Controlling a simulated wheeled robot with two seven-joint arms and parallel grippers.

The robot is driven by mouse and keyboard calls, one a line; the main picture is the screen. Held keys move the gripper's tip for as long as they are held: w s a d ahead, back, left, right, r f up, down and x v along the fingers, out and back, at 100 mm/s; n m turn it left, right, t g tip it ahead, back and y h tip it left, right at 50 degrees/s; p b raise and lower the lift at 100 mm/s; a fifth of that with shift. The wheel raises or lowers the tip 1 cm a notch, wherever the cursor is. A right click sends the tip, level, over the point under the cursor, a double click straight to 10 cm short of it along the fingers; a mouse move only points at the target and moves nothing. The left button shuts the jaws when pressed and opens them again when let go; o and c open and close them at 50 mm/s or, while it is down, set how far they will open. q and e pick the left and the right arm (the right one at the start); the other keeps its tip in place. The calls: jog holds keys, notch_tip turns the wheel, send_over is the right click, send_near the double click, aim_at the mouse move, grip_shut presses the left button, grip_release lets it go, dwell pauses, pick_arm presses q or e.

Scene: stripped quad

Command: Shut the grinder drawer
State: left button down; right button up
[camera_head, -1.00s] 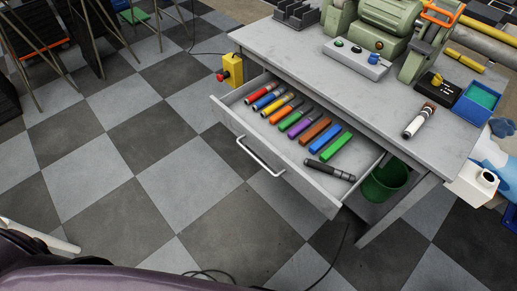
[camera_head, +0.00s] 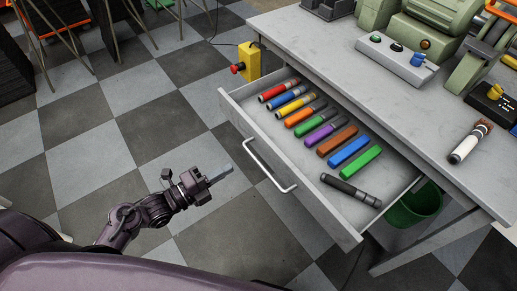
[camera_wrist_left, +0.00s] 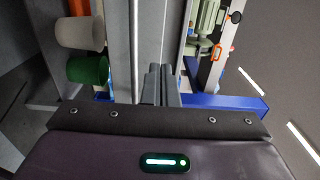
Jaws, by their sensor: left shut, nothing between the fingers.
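The grinder drawer (camera_head: 312,207) stands pulled out from the grey workbench (camera_head: 345,62), with a pale bar handle (camera_head: 268,165) on its front. Inside lie several coloured sticks, among them a green one (camera_head: 361,162), and a dark cylindrical tool (camera_head: 350,190). My left gripper (camera_head: 221,174) is shut and empty. In the head view it appears to the left of the handle, apart from the drawer front. Its fingers also show in the left wrist view (camera_wrist_left: 159,84), in front of a grey upright surface. My right gripper is not in view.
A green bin (camera_head: 415,206) stands under the bench, right of the drawer. A yellow box with a red button (camera_head: 248,64) is at the bench's left end. The green grinder (camera_head: 432,38) is on top. Checkered floor (camera_head: 110,150) is clear to the left.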

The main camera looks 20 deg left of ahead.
aim_at(268, 145)
pick_arm(q)
jog(key=x, duration=1.1)
jog(key=shift+w+d, duration=0.1)
jog(key=shift+w, duration=0.1)
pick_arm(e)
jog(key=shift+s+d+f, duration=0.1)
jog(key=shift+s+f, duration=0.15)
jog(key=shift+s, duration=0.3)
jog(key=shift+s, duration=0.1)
pick_arm(q)
jog(key=shift+w+d, duration=0.1)
